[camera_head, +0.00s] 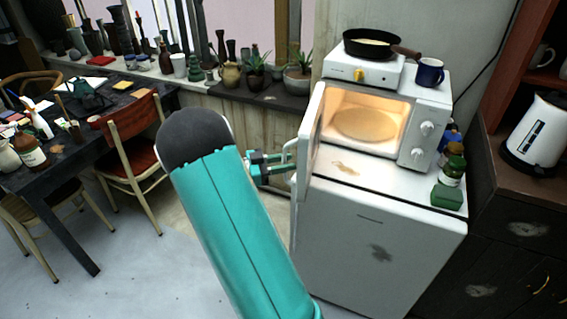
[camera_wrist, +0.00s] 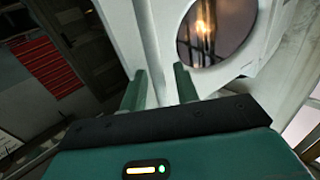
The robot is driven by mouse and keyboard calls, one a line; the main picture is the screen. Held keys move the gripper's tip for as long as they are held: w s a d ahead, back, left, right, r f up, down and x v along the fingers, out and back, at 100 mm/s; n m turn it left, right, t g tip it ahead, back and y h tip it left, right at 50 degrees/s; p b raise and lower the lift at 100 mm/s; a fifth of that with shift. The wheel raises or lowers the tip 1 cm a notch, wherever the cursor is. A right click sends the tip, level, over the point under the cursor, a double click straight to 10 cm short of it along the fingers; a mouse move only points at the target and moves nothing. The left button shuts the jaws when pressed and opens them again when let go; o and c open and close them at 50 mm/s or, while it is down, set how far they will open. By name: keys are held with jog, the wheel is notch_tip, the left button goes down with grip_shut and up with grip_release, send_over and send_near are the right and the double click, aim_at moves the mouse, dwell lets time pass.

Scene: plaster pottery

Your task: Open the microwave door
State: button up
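The white microwave (camera_head: 424,112) stands on a small white fridge, its lit inside and round plate (camera_head: 365,124) showing. Its door (camera_head: 309,150) is swung wide open to the left, roughly edge-on to the head view. In the wrist view the door's outer face shows a round dark window (camera_wrist: 216,30) and a pale upright handle bar (camera_wrist: 149,45). My gripper (camera_head: 287,167) is at the door's outer side, by the handle. In the wrist view my gripper's fingers (camera_wrist: 160,88) are apart, with the bar between them and a gap to the right finger. The handle's lower end is hidden.
A hob with a black pan (camera_head: 372,42) and a blue mug (camera_head: 430,71) sit on top of the microwave. Bottles and a green box (camera_head: 447,195) stand right of it on the fridge (camera_head: 375,245). A red chair (camera_head: 135,140) stands left; floor between is clear.

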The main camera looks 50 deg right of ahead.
jog(key=v, duration=1.4)
